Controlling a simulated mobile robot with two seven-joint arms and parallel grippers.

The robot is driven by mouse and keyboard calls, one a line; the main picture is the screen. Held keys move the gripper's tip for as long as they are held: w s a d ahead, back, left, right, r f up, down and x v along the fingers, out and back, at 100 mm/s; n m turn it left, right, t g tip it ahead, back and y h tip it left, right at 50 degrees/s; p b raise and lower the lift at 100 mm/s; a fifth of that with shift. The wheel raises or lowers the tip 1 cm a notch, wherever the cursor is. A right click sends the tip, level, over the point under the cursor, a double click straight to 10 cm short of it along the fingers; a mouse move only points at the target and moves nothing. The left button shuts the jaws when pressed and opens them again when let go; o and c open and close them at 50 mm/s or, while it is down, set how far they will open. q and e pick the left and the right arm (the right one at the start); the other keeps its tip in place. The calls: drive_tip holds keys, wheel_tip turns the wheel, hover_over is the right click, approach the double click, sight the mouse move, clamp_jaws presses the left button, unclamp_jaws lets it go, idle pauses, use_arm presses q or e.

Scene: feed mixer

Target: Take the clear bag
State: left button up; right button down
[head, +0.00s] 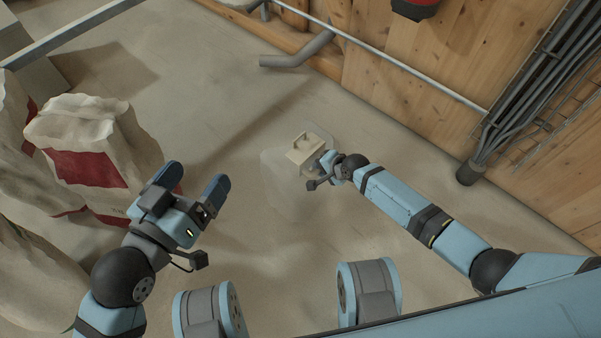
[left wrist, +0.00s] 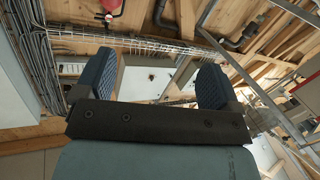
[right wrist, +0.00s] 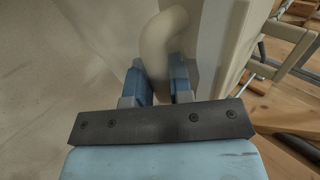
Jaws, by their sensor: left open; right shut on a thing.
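A faint, see-through clear bag (head: 285,185) shows against the floor in the middle of the head view; its outline is hard to make out. A beige container with a handle (head: 303,152) is in front of part of it. My right gripper (head: 325,162) is shut on the container's curved beige handle, which also shows between the fingers in the right wrist view (right wrist: 165,45). My left gripper (head: 192,183) is open and empty, left of the bag and apart from it. In the left wrist view its fingers (left wrist: 152,80) are spread with nothing between them.
Several white sacks with red panels (head: 90,150) stand at the left. A grey pipe (head: 300,52) lies near the wooden wall (head: 420,80). Grey conduits (head: 520,90) run down that wall at the right.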

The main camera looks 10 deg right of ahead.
wheel_tip(320, 180, up, 3)
drive_tip(key=shift+f+p, duration=0.2)
drive_tip(key=shift+p, duration=0.85)
use_arm(q)
wheel_tip(320, 180, up, 7)
drive_tip(key=n+t+p, duration=0.1)
drive_tip(key=t+p, duration=0.1)
drive_tip(key=t, duration=0.1)
drive_tip(key=shift+s+a, duration=0.15)
drive_tip(key=shift+a, duration=0.05)
use_arm(e)
drive_tip(key=shift+r, duration=1.05)
